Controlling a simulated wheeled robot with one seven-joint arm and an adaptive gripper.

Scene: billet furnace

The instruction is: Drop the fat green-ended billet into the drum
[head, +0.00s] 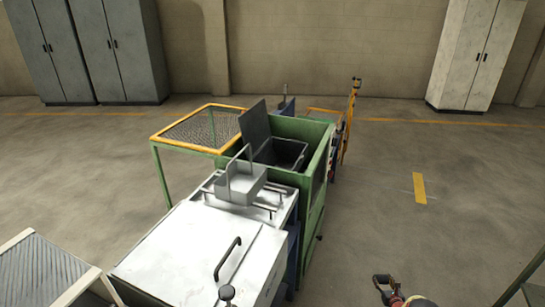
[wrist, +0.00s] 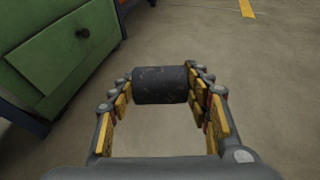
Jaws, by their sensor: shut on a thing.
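My gripper (wrist: 161,88) is shut on a dark, scuffed cylindrical billet (wrist: 160,80), gripped across its length between the two fingertips in the wrist view. The billet is held above the bare floor. Its ends are covered by the fingers, so no green end shows. Part of my arm and gripper (head: 386,284) shows at the bottom edge of the head view, right of the machines; the billet cannot be made out there. I cannot make out a drum in either view.
A green open-topped cabinet (head: 317,170) with a dark bin (head: 290,150) stands mid-view, behind a white-topped unit (head: 190,255). A mesh-topped green table (head: 200,127) is to its left. A green drawer front (wrist: 70,45) is left of my gripper.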

